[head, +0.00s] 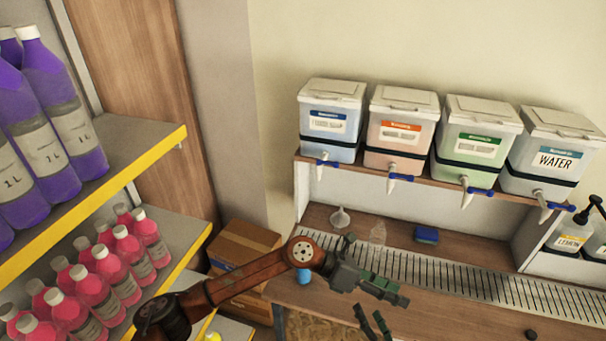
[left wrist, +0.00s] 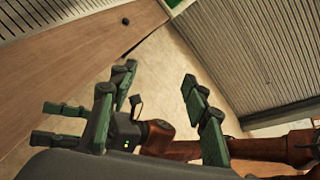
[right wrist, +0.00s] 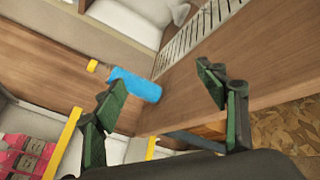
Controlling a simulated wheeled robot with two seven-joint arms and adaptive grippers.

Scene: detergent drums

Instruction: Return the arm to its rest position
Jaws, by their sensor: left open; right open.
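In the head view, my left arm reaches in from the lower left, and its gripper (head: 384,287) hangs over the wooden bench (head: 470,300). In the left wrist view, the left gripper's green fingers (left wrist: 158,76) stand apart with nothing between them. Dark green fingers of my right gripper (head: 372,322) show at the bottom of the head view; most of that arm is out of view. In the right wrist view, the right gripper's fingers (right wrist: 160,80) are spread and empty.
Several dispenser drums (head: 400,130) with taps stand on a raised shelf above a slotted drain (head: 450,283). Cardboard boxes (head: 243,243) and a yellow-edged bottle shelf (head: 130,185) stand left.

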